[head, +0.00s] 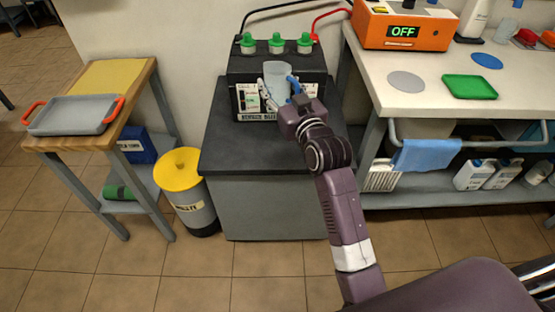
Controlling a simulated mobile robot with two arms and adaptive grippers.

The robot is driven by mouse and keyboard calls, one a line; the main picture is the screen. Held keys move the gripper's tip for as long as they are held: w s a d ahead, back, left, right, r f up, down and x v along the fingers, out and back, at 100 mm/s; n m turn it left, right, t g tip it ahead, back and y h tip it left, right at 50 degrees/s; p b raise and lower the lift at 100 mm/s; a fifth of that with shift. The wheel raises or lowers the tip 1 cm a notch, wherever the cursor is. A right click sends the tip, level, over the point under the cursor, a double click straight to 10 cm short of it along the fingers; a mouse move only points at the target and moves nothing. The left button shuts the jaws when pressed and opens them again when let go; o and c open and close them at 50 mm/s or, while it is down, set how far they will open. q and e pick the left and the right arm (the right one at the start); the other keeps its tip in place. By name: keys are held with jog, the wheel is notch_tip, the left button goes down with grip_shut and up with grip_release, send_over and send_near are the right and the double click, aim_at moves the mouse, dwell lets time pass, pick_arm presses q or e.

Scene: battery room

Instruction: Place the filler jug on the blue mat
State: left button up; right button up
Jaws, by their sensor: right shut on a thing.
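The filler jug (277,80) is a pale grey-blue vessel with a blue handle on its right side. My right gripper (292,102) is shut on the jug, apparently at its handle; the arm hides part of the grip. The jug is upright in front of the black battery (247,66), which has green caps; I cannot tell whether it touches the battery. The blue mat (487,61) is a small flat oval on the white counter (430,102) at the right, with nothing on it. My left gripper is not in view.
A grey round mat (406,82) and a green tray (470,87) lie near the blue mat. An orange charger (404,28) reading OFF stands behind them. A blue cloth (427,155) hangs on the counter's front rail. A yellow-lidded bin (178,170) stands left of the battery stand (262,190).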

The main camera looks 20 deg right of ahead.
jog(key=w, duration=0.1)
jog(key=w+d+b, duration=0.1)
jog(key=shift+w+h, duration=0.3)
jog(key=shift+w+b, duration=0.2)
jog(key=shift+b, duration=0.15)
jog(key=b, duration=0.2)
send_over(278, 145)
notch_tip(278, 145, down, 9)
jog(key=shift+f+b, duration=1.35)
jog(key=shift+f, duration=3.55)
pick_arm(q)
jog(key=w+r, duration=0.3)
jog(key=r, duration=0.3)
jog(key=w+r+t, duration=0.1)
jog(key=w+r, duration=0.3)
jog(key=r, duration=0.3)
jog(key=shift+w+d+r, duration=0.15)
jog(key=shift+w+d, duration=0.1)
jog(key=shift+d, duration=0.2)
pick_arm(e)
jog(key=shift+a+f, duration=0.1)
jog(key=shift+f, duration=0.25)
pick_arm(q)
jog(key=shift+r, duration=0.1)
pick_arm(e)
jog(key=shift+f, duration=0.1)
jog(key=o, duration=1.2)
jog(key=shift+c, duration=0.2)
